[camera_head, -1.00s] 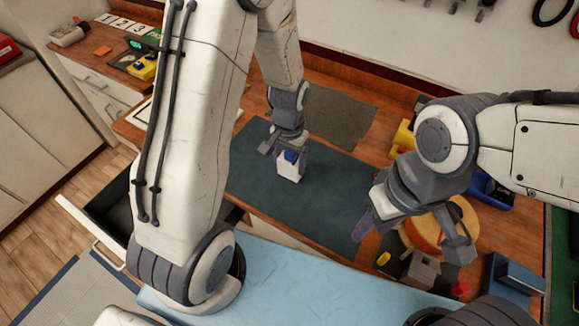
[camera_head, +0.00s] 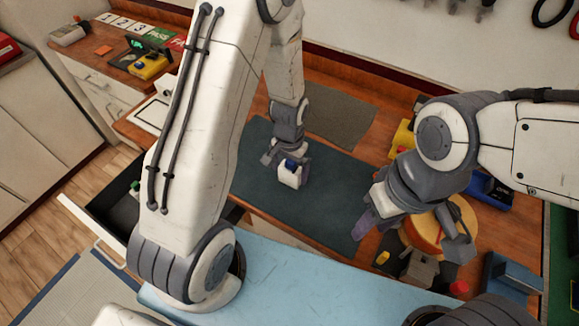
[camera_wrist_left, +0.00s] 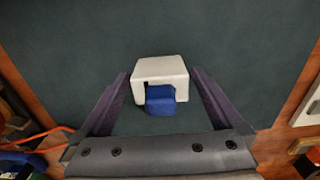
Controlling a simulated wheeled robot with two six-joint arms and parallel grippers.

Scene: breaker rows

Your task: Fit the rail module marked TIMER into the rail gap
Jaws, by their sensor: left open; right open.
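A small white block with a blue part (camera_head: 289,179) is on the dark mat (camera_head: 245,185). No marking on it can be read, so I cannot tell if it is the TIMER module. My left gripper (camera_head: 286,167) is open over it. In the left wrist view the white block (camera_wrist_left: 160,69) and its blue part (camera_wrist_left: 160,98) are between the two open fingers (camera_wrist_left: 162,105), with a visible gap on each side. My right gripper (camera_head: 412,238) is open and empty, above the bench at the right. I cannot make out the rail gap.
A round orange-and-tan object (camera_head: 459,220) and a grey block (camera_head: 420,268) are under and beside my right gripper. A blue bin (camera_head: 490,192) and a blue-grey holder (camera_head: 515,275) are at the right. An open drawer (camera_head: 115,208) is at the left. The mat is otherwise clear.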

